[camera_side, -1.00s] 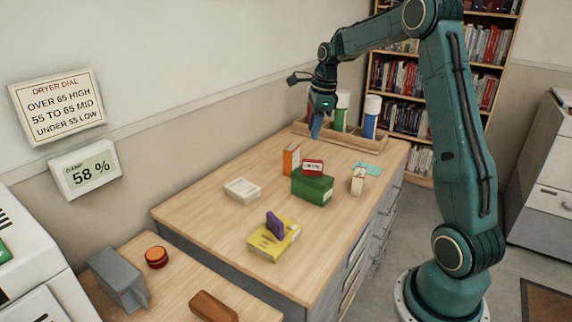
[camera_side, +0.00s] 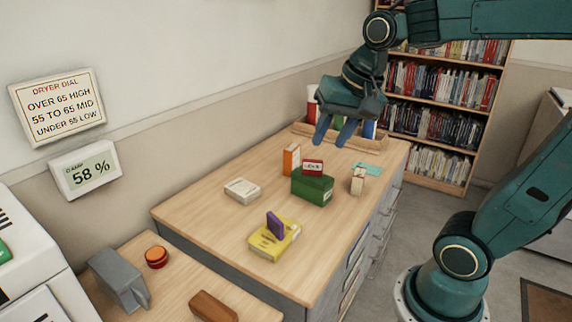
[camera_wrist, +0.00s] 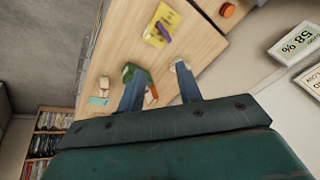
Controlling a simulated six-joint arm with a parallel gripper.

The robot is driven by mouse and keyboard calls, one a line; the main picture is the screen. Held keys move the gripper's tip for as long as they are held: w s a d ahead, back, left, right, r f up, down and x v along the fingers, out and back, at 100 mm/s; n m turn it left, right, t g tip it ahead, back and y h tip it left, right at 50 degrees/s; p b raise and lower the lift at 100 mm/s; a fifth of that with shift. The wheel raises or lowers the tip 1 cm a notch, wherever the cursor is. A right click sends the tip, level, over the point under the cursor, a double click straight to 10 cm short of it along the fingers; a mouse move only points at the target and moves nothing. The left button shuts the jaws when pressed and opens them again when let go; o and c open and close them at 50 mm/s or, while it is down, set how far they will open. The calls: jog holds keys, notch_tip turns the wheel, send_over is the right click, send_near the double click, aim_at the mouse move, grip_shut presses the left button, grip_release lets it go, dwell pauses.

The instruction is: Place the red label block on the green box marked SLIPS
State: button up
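The red label block (camera_side: 312,167) with a pale label appears to rest on top of the green box (camera_side: 313,191), toward its back edge. The green box bears a small pale label too small to read. In the wrist view the green box (camera_wrist: 143,74) is partly hidden by a finger. My gripper (camera_side: 334,136) is open and empty, above and behind the green box in the side view. It touches neither the block nor the box. Its two fingers also show apart in the wrist view (camera_wrist: 160,86).
An orange box (camera_side: 291,159) stands close behind the green box, and a small cream box (camera_side: 358,180) stands to its right. A white box (camera_side: 242,190) lies left.

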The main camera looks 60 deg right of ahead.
jog(key=s+a+f+n+t, duration=0.1)
jog(key=s+a+n, duration=0.3)
jog(key=s+n, duration=0.4)
jog(key=shift+s+f+n, duration=0.3)
jog(key=shift+s+f, duration=0.2)
jog(key=shift+f, duration=0.35)
